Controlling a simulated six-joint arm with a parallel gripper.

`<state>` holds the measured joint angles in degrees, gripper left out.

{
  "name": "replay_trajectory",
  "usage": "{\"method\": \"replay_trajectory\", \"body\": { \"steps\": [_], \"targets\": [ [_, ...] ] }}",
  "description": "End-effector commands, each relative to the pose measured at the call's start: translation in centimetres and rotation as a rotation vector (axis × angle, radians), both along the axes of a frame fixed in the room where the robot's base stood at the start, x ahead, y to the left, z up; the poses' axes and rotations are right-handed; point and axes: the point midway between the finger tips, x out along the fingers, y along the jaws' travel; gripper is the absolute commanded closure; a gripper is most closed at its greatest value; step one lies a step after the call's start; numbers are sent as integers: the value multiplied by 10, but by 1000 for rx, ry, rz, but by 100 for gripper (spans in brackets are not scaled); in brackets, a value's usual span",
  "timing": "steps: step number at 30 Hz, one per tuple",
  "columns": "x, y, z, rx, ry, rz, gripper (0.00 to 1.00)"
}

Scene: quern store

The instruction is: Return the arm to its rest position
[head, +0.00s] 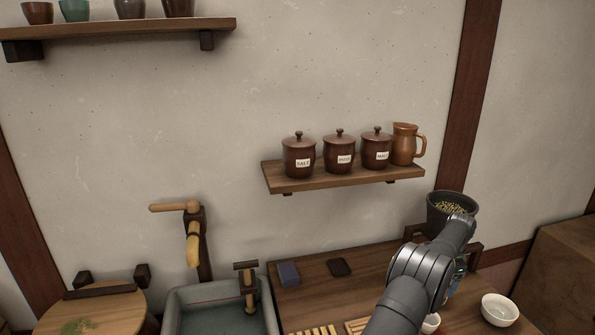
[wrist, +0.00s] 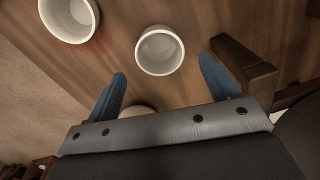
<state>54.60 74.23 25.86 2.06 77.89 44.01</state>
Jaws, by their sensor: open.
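My arm reaches up from the bottom of the head view over the right part of the wooden counter (head: 310,296); its end hides my gripper there. In the wrist view my gripper (wrist: 162,88) is open, its two blue fingers wide apart with nothing held between them. A white cup (wrist: 160,50) stands on the counter beyond the fingertips. Another white rounded thing (wrist: 133,111) is partly hidden behind the gripper's edge. A white bowl (wrist: 68,18) with a reddish stain near its rim is at the upper left.
A dark pot of grain (head: 437,207) stands behind my arm; a white bowl (head: 500,310) is to its right. A dark wooden bracket (wrist: 243,65) is close to my right finger. A wall shelf (head: 345,178) holds lidded jars and a jug. A sink (head: 220,312) is at left.

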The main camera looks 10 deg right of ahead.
Motion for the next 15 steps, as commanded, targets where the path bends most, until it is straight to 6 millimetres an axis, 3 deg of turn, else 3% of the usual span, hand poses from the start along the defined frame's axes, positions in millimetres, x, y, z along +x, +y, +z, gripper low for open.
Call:
{"method": "replay_trajectory", "body": {
  "steps": [12,13,15],
  "targets": [
    [4,0,-85,2,2,0,20],
    [4,-1,-85,0,0,0,20],
    [5,-1,-67,-4,-3,0,20]
  ]
}}
